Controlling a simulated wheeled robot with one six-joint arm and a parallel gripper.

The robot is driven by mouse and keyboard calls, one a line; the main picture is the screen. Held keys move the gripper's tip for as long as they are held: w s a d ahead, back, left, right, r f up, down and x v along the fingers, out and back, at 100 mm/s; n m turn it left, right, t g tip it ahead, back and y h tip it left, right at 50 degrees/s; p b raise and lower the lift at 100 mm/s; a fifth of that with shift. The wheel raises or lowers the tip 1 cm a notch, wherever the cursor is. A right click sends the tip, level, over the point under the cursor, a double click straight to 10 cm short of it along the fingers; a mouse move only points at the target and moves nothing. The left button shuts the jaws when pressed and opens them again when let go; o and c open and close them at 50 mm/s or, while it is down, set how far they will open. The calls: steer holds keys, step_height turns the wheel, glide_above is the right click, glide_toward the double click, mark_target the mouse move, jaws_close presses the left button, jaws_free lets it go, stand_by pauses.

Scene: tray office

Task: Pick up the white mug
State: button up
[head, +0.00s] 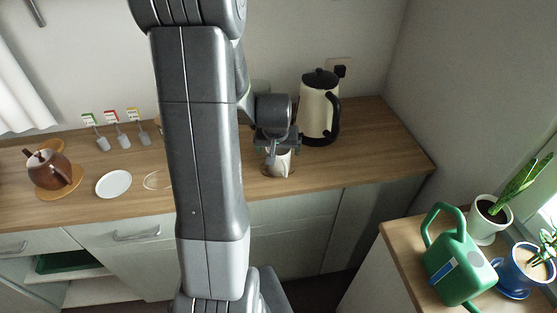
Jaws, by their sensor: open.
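The white mug (281,164) stands on the wooden counter, in front of and to the left of the kettle. My gripper (273,152) is at the mug's upper part, pointing down, and hides some of its rim. The jaws are open. I cannot tell from this view whether the fingers are on both sides of the mug or touch it.
A cream kettle (317,112) with a black handle stands close behind on the right. A white plate (114,184) and a brown teapot (46,170) are on the left. A green watering can (457,265) is on the lower right surface.

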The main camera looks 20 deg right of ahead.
mark_target(279, 153)
steer(key=shift+p+x, duration=0.4)
steer(key=shift+x, duration=1.8)
steer(key=shift+w+r, duration=0.1)
steer(key=shift+d, duration=0.1)
steer(key=c, duration=1.3)
